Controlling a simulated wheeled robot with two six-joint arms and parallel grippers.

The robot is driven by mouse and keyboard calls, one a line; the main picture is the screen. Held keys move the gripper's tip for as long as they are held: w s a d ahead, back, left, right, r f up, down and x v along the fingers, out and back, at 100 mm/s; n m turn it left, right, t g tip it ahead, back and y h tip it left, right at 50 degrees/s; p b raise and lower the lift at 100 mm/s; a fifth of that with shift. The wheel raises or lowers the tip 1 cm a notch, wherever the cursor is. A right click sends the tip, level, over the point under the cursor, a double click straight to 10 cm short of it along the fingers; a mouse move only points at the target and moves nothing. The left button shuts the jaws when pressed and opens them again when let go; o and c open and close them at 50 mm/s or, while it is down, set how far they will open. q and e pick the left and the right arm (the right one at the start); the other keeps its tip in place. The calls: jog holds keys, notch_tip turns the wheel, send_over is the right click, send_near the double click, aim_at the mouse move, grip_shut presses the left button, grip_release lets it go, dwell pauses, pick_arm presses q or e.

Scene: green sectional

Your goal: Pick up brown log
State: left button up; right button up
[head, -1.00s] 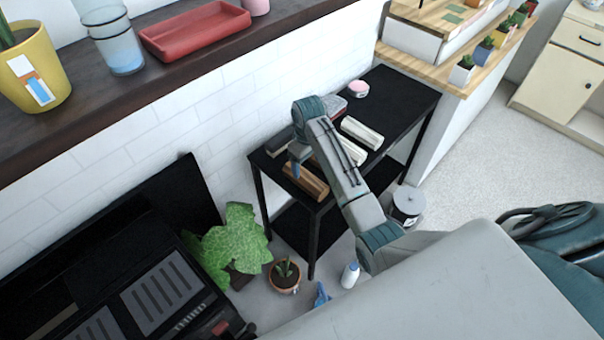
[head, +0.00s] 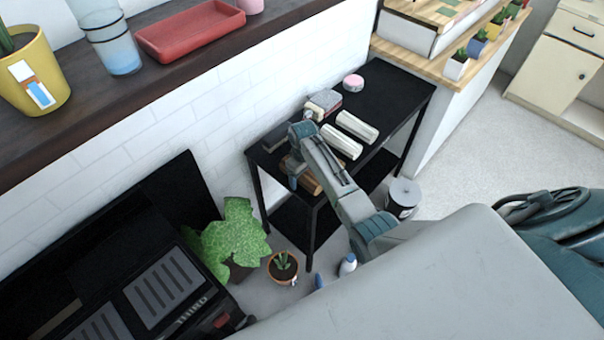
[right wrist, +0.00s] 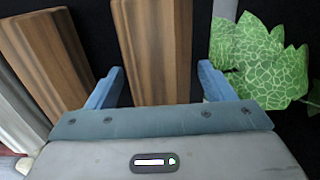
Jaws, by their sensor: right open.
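A brown log (right wrist: 153,40) lies between the two blue fingers of my right gripper (right wrist: 160,88) in the right wrist view. The fingers are open, one on each side of it; I cannot tell whether they touch it. A second brown log (right wrist: 45,58) lies to the left of the fingers. In the head view, my right gripper (head: 293,182) is at the near left end of the black table (head: 398,88), and my arm hides much of the brown log (head: 311,184) there. My left gripper is not in view.
Two whitish logs (head: 357,127) and a sponge-like block (head: 323,102) lie farther along the table. A leafy plant (head: 232,238), a small potted plant (head: 283,266) and a white bottle (head: 348,264) stand below. A white wall runs behind the table.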

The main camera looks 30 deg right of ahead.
jog(key=c, duration=1.2)
jog(key=shift+c, duration=0.2)
jog(key=shift+r, duration=0.15)
